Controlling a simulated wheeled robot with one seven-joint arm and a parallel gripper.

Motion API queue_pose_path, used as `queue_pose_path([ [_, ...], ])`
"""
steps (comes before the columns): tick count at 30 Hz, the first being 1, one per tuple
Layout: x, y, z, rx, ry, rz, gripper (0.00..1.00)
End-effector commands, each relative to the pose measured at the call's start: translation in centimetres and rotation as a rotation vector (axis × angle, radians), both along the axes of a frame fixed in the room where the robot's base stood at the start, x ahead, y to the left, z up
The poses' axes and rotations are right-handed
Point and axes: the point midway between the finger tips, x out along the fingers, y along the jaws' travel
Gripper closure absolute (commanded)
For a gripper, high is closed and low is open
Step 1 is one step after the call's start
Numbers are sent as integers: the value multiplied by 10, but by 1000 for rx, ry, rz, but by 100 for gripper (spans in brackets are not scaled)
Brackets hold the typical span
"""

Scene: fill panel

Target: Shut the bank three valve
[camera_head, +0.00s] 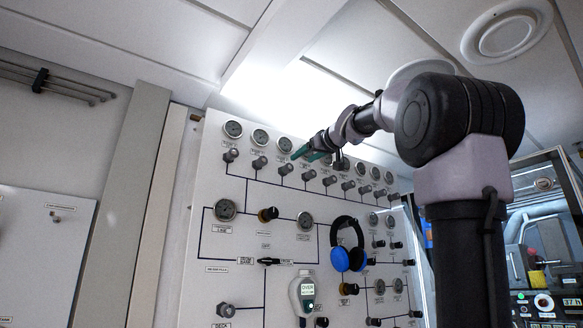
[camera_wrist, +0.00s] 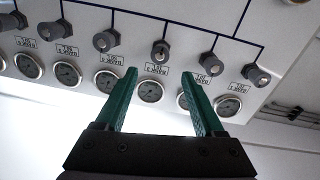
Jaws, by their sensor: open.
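The bank three valve (camera_wrist: 160,52) is a small dark knob with a pale stem, third from the right in the wrist view's row, with small label plates by the knobs. In the head view it appears to be the third knob (camera_head: 286,169) from the left. My gripper (camera_wrist: 159,74) has two teal fingers, spread open and empty. In the wrist view the valve lies just beyond and between the fingertips, with no visible contact. The third gauge (camera_wrist: 150,91) shows between the fingers. In the head view my gripper (camera_head: 301,153) is close to the panel's upper row.
Neighbouring knobs (camera_wrist: 208,65) and (camera_wrist: 105,40) flank the valve closely. The white panel (camera_head: 190,240) carries several gauges and valves. Blue headphones (camera_head: 349,258) and a white handheld meter (camera_head: 302,296) are on the panel lower down. A glossy screen or window stands at right.

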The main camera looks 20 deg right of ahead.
Motion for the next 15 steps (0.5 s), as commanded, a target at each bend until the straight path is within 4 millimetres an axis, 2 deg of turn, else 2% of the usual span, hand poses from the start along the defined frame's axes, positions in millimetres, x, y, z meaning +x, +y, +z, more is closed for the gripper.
queue_pose_path([
  [3,25,4,-1,0,3,-1,30],
  [9,60,12,-1,1,2,0,30],
  [15,81,17,-1,1,3,0,30],
])
